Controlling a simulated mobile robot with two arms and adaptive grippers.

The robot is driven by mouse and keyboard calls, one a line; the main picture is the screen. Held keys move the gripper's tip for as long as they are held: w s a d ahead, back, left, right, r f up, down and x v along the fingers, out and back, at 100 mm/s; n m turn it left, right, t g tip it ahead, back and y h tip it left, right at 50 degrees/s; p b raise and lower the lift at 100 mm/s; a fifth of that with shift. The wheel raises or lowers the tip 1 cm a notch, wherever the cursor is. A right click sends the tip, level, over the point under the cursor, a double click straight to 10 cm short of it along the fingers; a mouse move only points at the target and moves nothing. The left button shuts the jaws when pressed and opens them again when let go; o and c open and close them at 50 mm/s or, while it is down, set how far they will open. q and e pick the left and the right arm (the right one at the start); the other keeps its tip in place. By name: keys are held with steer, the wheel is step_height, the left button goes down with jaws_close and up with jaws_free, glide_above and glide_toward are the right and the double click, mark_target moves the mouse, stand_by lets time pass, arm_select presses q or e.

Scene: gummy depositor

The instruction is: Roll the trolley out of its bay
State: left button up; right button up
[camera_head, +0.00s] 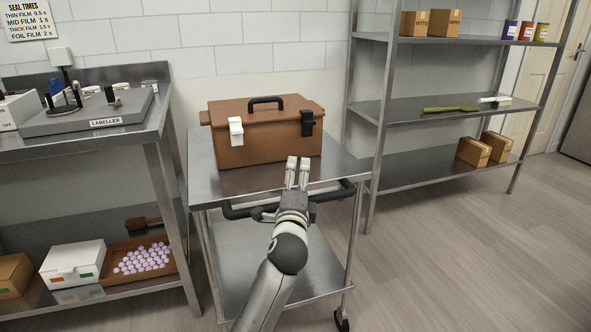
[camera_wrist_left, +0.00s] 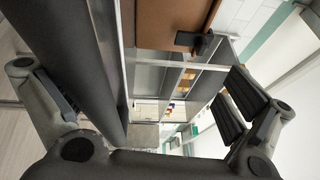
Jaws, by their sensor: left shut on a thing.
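The trolley (camera_head: 203,178) is a steel cart with two shelves. It stands between the left bench and the right rack, close to the wall. Its dark push handle (camera_head: 238,212) runs along the near side. My left gripper (camera_head: 297,172) is at the middle of this handle and shut on it, fingers pointing away toward the trolley. In the left wrist view the handle (camera_wrist_left: 85,60) is a thick dark bar close to one finger. A brown case (camera_head: 262,135) with a black carry handle, one white latch and one black latch sits on the trolley top. My right gripper is out of view.
A steel bench (camera_head: 155,135) with a labeller (camera_head: 88,115) stands close on the left. A steel rack (camera_head: 376,150) with boxes and jars stands close on the right. A wheel (camera_head: 342,320) shows at the trolley's near right corner. The floor (camera_head: 460,260) at the right front is clear.

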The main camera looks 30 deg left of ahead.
arm_select(q)
steer(key=shift+s+r, duration=0.1)
steer(key=shift+r, duration=0.65)
steer(key=shift+s+d+r, duration=0.1)
steer(key=shift+s+r, duration=0.05)
steer(key=shift+s, duration=0.1)
steer(key=shift+c, duration=0.5)
steer(key=shift+s+d, duration=0.15)
steer(key=shift+s, duration=0.05)
steer(key=shift+f+p+v, duration=0.15)
steer(key=shift+p+v, duration=0.05)
steer(key=shift+v, duration=0.5)
steer(key=shift+f+p+v, duration=0.15)
steer(key=shift+f+v, duration=0.05)
steer(key=shift+v, duration=0.5)
steer(key=shift+c, duration=1.3)
steer(key=shift+s+d+f, duration=0.2)
steer(key=shift+s+f, duration=0.1)
steer(key=shift+s, duration=0.35)
steer(key=shift+c, duration=1.4)
steer(key=shift+v, duration=0.9)
steer(key=shift+c, duration=0.7)
steer(key=shift+v, duration=1.3)
steer(key=shift+c, duration=0.2)
steer(key=shift+v, duration=1.15)
steer(key=shift+c, duration=0.3)
steer(key=shift+s+d+f, duration=0.4)
steer(key=shift+s, duration=0.15)
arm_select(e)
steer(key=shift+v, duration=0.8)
